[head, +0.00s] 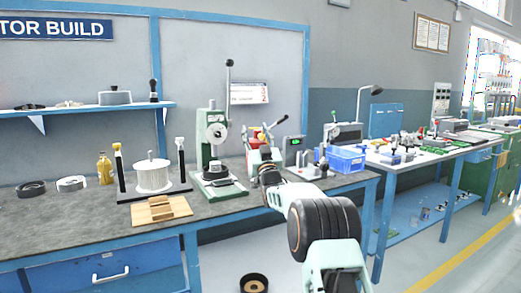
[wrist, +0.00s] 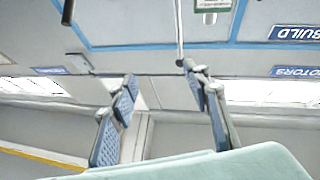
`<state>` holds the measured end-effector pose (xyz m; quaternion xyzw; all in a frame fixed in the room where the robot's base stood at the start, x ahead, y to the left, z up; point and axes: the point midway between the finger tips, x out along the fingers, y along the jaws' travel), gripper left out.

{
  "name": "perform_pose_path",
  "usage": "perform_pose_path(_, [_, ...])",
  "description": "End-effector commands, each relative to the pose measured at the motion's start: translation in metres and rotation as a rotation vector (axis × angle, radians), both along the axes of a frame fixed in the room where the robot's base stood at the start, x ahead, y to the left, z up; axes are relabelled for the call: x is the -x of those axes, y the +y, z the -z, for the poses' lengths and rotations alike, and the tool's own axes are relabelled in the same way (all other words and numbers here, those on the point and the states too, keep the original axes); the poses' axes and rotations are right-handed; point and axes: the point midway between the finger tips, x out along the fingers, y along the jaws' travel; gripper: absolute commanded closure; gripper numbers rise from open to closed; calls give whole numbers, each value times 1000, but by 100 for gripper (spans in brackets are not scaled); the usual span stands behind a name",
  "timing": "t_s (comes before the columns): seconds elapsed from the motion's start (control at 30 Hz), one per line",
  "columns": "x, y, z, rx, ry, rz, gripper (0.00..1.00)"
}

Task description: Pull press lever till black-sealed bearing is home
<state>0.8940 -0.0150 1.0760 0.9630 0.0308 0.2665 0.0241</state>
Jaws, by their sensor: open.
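The green arbor press (head: 203,135) stands on the grey bench. Its lever (head: 229,85) points up, nearly upright, with a dark knob on top. A dark round part (head: 215,173) sits low in the press; I cannot make out the black-sealed bearing or how deep it sits. My gripper (head: 263,132) is just right of the press in the picture, apart from the lever. In the wrist view my gripper (wrist: 159,74) is open and empty, with blue-padded fingers. A thin rod with a dark end, apparently the lever (wrist: 179,30), shows near the right fingertip; contact is unclear.
A white coil on a stand (head: 153,176), a wooden block (head: 160,209) and black and white rings lie to the left. A blue bin (head: 345,159) stands right of my arm. A shelf (head: 85,108) hangs behind. The bench front is partly clear.

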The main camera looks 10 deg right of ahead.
Motion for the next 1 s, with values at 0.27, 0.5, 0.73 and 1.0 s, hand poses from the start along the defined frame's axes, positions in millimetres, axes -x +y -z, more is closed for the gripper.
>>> perform_pose_path(0.27, [30, -3, 19, 0, 4, 0, 56])
perform_pose_path(0.5, [58, -5, 36, 0, 4, 0, 56])
perform_pose_path(0.73, [78, -7, 48, 1, 4, 1, 56])
perform_pose_path(1.0, [83, -7, 52, 1, 4, 1, 56])
